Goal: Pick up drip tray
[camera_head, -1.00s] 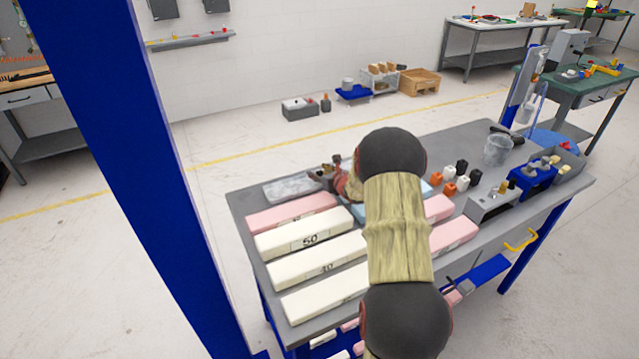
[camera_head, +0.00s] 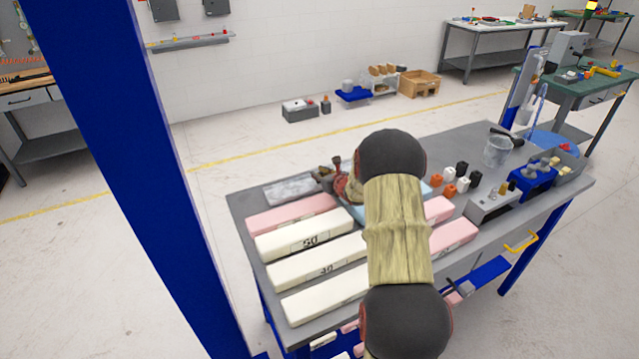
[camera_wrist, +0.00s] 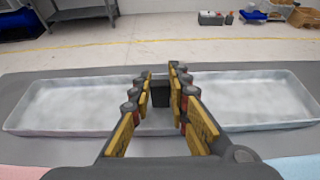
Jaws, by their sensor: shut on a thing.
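The drip tray (camera_wrist: 70,105) is a long, shallow, pale grey tray that spans the wrist view from left to right. In the head view the tray (camera_head: 290,190) is at the far left corner of the grey bench. My gripper (camera_wrist: 161,92) is at the middle of the tray, its fingers shut on a small dark block that seems to be the tray's grip. I cannot tell whether the tray is clear of the bench top.
White foam bars (camera_head: 310,240) and pink bars (camera_head: 290,214) lie in front of the tray. A light blue thing (camera_head: 358,213) is beside them, partly behind my arm. Small blocks (camera_head: 450,190), a clear beaker (camera_head: 497,151) and a blue device (camera_head: 532,180) stand to the right on the bench.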

